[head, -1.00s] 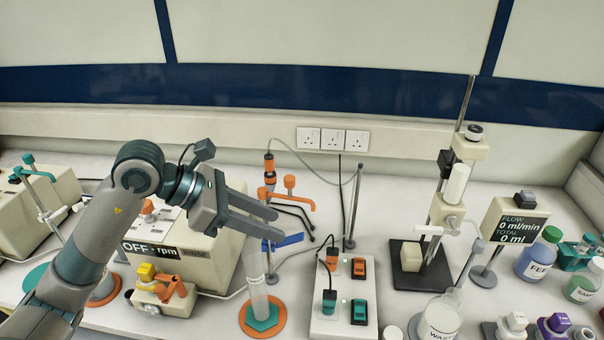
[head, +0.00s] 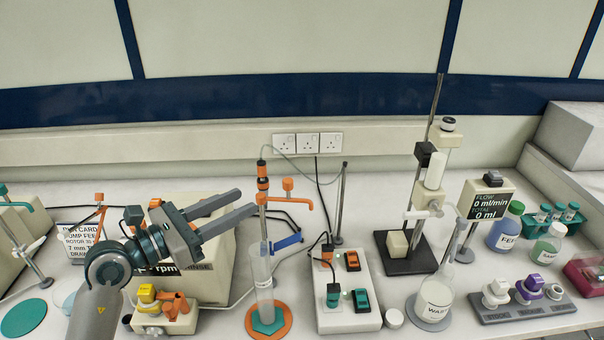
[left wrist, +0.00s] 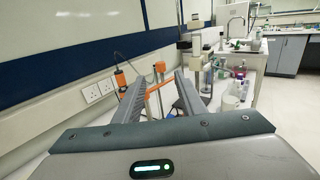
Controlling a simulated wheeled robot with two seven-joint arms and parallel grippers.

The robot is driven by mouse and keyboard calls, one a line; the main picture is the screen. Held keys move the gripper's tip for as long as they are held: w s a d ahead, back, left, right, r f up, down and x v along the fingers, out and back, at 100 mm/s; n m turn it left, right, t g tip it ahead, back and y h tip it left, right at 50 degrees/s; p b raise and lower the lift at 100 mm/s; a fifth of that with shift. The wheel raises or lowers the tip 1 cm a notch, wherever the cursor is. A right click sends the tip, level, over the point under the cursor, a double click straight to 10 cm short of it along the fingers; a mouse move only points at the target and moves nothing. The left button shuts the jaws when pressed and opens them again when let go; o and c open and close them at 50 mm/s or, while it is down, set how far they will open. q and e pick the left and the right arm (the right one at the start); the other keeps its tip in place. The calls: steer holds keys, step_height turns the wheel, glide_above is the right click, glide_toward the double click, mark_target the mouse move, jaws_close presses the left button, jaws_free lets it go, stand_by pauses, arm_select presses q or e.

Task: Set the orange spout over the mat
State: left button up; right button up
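An orange spout (head: 308,197) with an upright knob reaches right from an orange post behind the bench front. An orange round mat (head: 251,321) lies in front of it. A clear cylinder (head: 263,275) on a teal six-sided foot stands on that mat. My left gripper (head: 247,201) is open and empty, its fingers apart and pointing right, just left of the orange spout in the head view. In the left wrist view an orange spout (left wrist: 158,88) shows between the two finger tips. I cannot tell whether they touch. My right gripper is not in view.
A blue lever (head: 287,242) sticks out beside the cylinder. A switch box (head: 346,322) stands to the right, a pump box (head: 215,270) to the left. Another orange spout (head: 98,211) and a teal mat (head: 24,318) are at far left. A waste bottle (head: 434,300) stands further right.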

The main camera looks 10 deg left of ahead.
arm_select(q)
steer(key=p+x, duration=0.6)
steer(key=x, duration=1.1)
steer(key=shift+w, duration=0.15)
steer(key=shift+c, duration=0.6)
jaws_close()
